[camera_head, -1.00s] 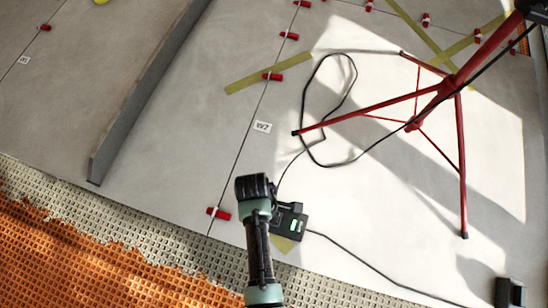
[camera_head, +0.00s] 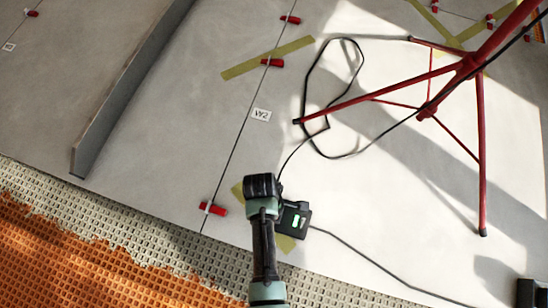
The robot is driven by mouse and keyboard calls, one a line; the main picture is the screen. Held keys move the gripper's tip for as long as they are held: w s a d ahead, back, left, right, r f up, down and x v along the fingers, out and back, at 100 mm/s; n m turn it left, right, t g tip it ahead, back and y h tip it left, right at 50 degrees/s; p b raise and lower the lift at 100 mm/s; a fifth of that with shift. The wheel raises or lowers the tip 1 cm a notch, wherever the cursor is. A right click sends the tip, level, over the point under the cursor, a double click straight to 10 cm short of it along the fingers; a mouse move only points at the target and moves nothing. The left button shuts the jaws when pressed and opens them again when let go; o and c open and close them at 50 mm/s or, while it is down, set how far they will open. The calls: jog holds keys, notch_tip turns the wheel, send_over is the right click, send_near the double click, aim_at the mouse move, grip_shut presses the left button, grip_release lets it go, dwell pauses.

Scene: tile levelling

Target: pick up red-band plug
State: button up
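My gripper (camera_head: 262,184) is low in the middle of the head view, at the end of my arm, seen from above and behind. Its fingertips are hidden, so I cannot tell whether it is open or shut. I cannot make out a plug with a red band. A black cable (camera_head: 307,88) loops on the floor and runs down to beside my gripper, where its end is hidden. A small dark box (camera_head: 294,219) with a green light shows just right of my gripper. Another cable (camera_head: 372,260) leads from near it to the lower right.
A red tripod stand (camera_head: 470,68) with spread legs stands at right. A long grey bar (camera_head: 125,95) lies at left. Red tile clips (camera_head: 213,208) sit along the joint by a W2 label (camera_head: 261,115). Yellow tape (camera_head: 268,58) crosses the joint. Orange matting (camera_head: 60,250) lies lower left.

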grip_shut()
dwell(0.3)
jog(key=shift+r, duration=0.1)
notch_tip(320, 180, up, 16)
jog(key=p, duration=1.5)
